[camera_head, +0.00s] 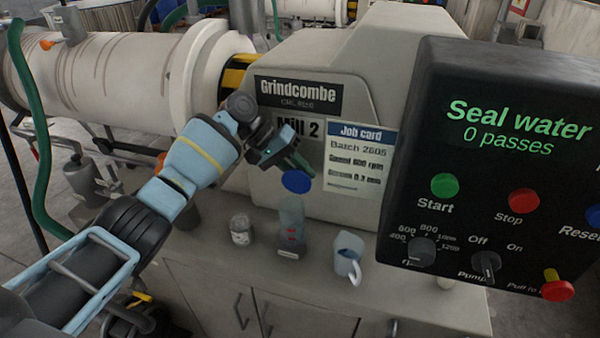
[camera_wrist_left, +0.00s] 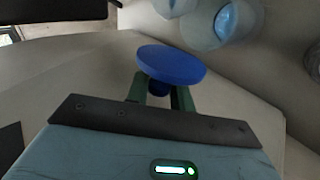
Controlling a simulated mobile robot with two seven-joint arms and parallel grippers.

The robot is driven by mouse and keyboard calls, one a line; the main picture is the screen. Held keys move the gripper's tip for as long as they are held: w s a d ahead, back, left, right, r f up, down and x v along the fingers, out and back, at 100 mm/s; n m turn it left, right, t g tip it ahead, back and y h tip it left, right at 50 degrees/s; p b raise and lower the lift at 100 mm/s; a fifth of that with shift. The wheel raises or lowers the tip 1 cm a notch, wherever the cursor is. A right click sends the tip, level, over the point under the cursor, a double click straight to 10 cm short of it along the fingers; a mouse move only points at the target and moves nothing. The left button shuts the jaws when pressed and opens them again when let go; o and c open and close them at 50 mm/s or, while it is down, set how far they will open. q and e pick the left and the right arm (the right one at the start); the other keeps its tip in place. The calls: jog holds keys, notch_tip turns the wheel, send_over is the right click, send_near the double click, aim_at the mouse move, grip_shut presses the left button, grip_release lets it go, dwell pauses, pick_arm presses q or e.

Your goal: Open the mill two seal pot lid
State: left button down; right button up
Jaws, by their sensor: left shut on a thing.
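The seal pot lid is a round blue disc (camera_head: 296,181), held at my left gripper (camera_head: 287,162) in front of the Mill 2 housing. In the left wrist view the blue lid (camera_wrist_left: 171,64) sits at the tips of my left gripper (camera_wrist_left: 160,95), whose green fingers are shut on the lid's small knob. The seal pot (camera_head: 291,218), a clear bluish cylinder with red marks on a grey base, stands on the bench below the lid. The lid is apart from the pot and above it. My right gripper is not in view.
A small glass jar (camera_head: 241,229) stands left of the pot and a pale blue jug (camera_head: 347,257) stands to its right. The dark Seal water control panel (camera_head: 500,170) fills the right side. The Mill 2 housing with its job card (camera_head: 360,156) rises behind.

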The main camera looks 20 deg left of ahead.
pick_arm(q)
jog(key=shift+w+f+g, duration=0.1)
jog(key=shift+w+g, duration=0.05)
jog(key=shift+g, duration=0.15)
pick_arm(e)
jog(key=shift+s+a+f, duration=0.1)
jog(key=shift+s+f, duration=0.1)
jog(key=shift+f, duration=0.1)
pick_arm(q)
jog(key=c, duration=1.3)
grip_release()
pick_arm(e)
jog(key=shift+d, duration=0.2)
pick_arm(q)
jog(key=shift+o, duration=0.2)
jog(key=shift+a, duration=0.1)
jog(key=v, duration=0.7)
jog(key=shift+a+r+b, duration=0.25)
jog(key=shift+r+b, duration=0.1)
jog(key=shift+b, duration=0.1)
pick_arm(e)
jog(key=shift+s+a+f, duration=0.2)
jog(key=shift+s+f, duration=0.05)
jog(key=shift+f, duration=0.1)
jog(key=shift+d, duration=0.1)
